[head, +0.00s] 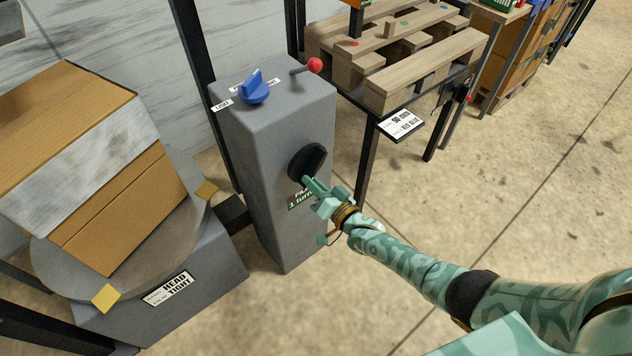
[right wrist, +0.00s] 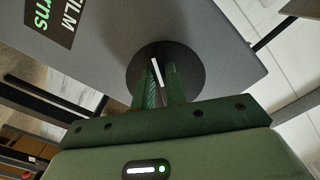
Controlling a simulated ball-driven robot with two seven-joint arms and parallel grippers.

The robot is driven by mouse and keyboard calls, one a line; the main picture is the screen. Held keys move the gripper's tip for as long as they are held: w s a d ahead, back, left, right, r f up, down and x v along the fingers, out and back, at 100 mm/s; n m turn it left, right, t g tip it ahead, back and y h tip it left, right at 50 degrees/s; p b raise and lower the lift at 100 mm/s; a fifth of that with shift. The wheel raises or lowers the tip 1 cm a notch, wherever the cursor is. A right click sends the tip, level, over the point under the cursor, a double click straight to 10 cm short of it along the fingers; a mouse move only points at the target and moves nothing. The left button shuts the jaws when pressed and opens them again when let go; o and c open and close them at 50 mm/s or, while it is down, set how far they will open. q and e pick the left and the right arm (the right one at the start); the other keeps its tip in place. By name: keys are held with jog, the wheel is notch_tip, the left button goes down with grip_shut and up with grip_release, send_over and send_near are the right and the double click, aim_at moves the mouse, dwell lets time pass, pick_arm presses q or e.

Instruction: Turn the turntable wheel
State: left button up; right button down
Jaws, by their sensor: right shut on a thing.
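A black round knob (head: 306,158) sits on the front face of a grey control pillar (head: 275,190). My right gripper (head: 312,183) reaches it from the lower right, its fingers at the knob's lower edge. In the right wrist view the knob (right wrist: 190,66) is a dark disc with a white mark, and my fingers (right wrist: 161,75) are shut on its raised grip, on both sides of the mark. The turntable (head: 50,262) at the left is a grey round plate under a tilted-looking cardboard box (head: 130,200), partly covered by film. My left gripper is not in view.
The pillar's top carries a blue knob (head: 254,88) and a red-tipped lever (head: 314,65). A label (head: 300,199) is partly hidden by my gripper. A rack with wooden pallets (head: 420,60) stands behind. The floor at the right is clear.

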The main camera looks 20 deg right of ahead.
jog(key=m, duration=0.2)
jog(key=r+m, duration=0.1)
jog(key=shift+s+a+m, duration=0.1)
jog(key=shift+a+m, duration=0.2)
jog(key=shift+m, duration=0.1)
jog(key=shift+m+p, duration=0.3)
jog(key=shift+m, duration=0.1)
jog(key=shift+s, duration=0.1)
jog(key=shift+s, duration=0.1)
jog(key=c, duration=1.4)
grip_release()
jog(key=shift+f, duration=0.2)
jog(key=shift+c, duration=0.2)
jog(key=shift+r, duration=0.15)
